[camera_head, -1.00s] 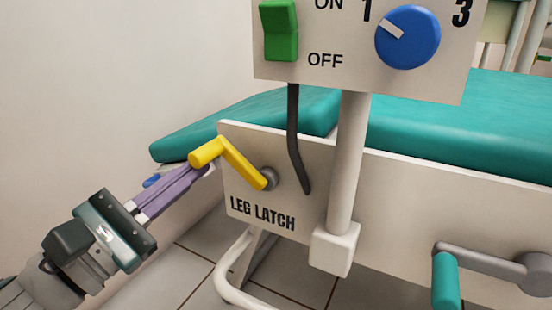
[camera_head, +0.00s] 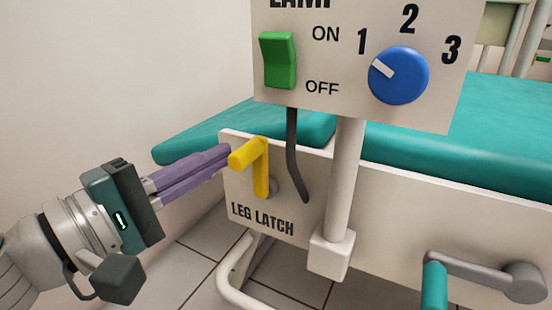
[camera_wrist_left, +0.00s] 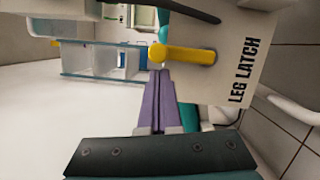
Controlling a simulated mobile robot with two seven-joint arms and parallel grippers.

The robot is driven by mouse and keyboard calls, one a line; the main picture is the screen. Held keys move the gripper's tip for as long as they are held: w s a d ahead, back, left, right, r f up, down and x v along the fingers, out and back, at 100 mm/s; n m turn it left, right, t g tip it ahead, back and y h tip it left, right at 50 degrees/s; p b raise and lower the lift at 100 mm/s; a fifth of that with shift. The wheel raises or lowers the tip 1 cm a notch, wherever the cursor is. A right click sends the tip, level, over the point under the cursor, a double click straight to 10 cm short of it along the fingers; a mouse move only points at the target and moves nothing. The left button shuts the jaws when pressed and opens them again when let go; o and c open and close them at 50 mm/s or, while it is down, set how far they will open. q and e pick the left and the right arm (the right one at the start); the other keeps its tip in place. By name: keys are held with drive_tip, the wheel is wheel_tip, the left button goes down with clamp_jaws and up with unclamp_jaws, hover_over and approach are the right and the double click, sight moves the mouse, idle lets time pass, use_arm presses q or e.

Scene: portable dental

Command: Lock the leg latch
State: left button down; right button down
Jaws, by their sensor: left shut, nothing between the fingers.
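The leg latch is a yellow crank handle (camera_head: 259,168) on a grey pivot, mounted on the white side panel above the words LEG LATCH. Its arm stands nearly upright from the pivot, and its grip sticks out to the left at the top. My left gripper (camera_head: 226,160) has its purple fingers shut and empty, with the tips close beside the grip's left end. In the left wrist view the fingertips (camera_wrist_left: 159,76) sit just below the yellow handle (camera_wrist_left: 185,55); I cannot tell if they touch. My right gripper is not in view.
A panel with a green switch (camera_head: 279,60) and a blue knob (camera_head: 398,75) stands above on a white post (camera_head: 341,190). A black cable (camera_head: 294,160) hangs near the latch. A teal-handled grey crank (camera_head: 485,274) is at lower right. Teal cushions (camera_head: 440,160) lie behind.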

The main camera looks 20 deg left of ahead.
use_arm(q)
drive_tip(key=shift+d+r+m, duration=0.15)
drive_tip(key=shift+d+m, duration=0.1)
drive_tip(key=shift+m, duration=0.25)
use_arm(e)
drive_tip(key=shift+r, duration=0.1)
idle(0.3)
